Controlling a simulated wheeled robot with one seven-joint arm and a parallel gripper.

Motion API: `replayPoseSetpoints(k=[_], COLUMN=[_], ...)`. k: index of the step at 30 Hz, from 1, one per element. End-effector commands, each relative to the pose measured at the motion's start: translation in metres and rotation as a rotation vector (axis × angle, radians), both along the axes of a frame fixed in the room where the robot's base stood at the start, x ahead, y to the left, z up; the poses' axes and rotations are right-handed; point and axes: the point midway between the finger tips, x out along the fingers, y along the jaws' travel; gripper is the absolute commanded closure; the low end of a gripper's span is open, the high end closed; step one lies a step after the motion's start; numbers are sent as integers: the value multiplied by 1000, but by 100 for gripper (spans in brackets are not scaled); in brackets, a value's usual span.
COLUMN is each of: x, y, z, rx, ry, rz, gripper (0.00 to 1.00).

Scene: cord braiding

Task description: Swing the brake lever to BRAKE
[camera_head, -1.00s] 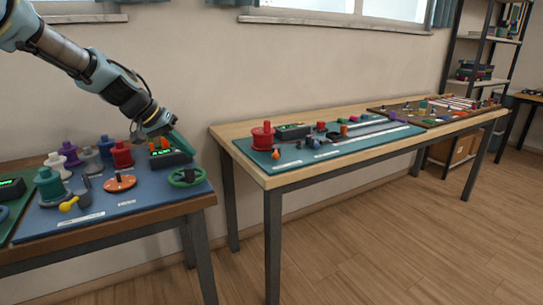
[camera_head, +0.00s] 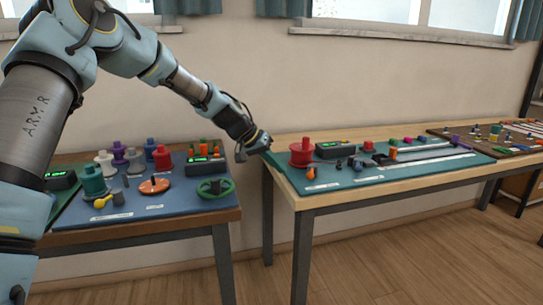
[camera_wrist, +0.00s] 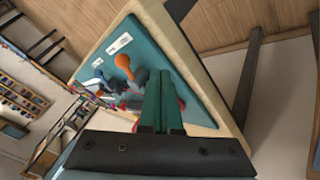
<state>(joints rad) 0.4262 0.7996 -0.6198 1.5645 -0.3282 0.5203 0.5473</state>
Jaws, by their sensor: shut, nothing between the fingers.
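An orange-knobbed lever (camera_head: 311,173) sits at the near-left part of the teal board (camera_head: 345,182) on the right-hand table. It also shows in the wrist view (camera_wrist: 124,63), its orange knob joined to a dark pivot. Its label is too small to read. A yellow-knobbed lever (camera_head: 103,202) stands on the blue board of the left table. I cannot tell from the lettering which one is the brake lever. My gripper (camera_head: 274,161) is shut and empty, over the left end of the teal board. Its green fingers (camera_wrist: 162,103) point toward the board, apart from the orange lever.
A red spool (camera_head: 301,154) and a display box (camera_head: 342,149) stand close to the gripper on the teal board. The blue board (camera_head: 160,208) holds several spools and a green handwheel (camera_head: 215,187). A gap separates the two tables.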

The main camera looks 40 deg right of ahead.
Motion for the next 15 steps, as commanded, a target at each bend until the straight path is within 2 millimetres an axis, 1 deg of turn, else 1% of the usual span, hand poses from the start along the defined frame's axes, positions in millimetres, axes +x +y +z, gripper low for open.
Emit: replayPoseSetpoints(k=[1, 3, 5, 6, 9, 15], x=[-4, -5, -9, -15, -26, -36], y=[-7, -16, -22, -26, -33, -41], z=[-8, -19, -25, -19, -17, -16], rx=[3, 2, 1, 0, 0, 1], ry=[4, 3, 2, -1, 0, -1], rz=[-4, -1, -3, -4, -2, 0], gripper=[100, 100, 100, 100, 100, 100])
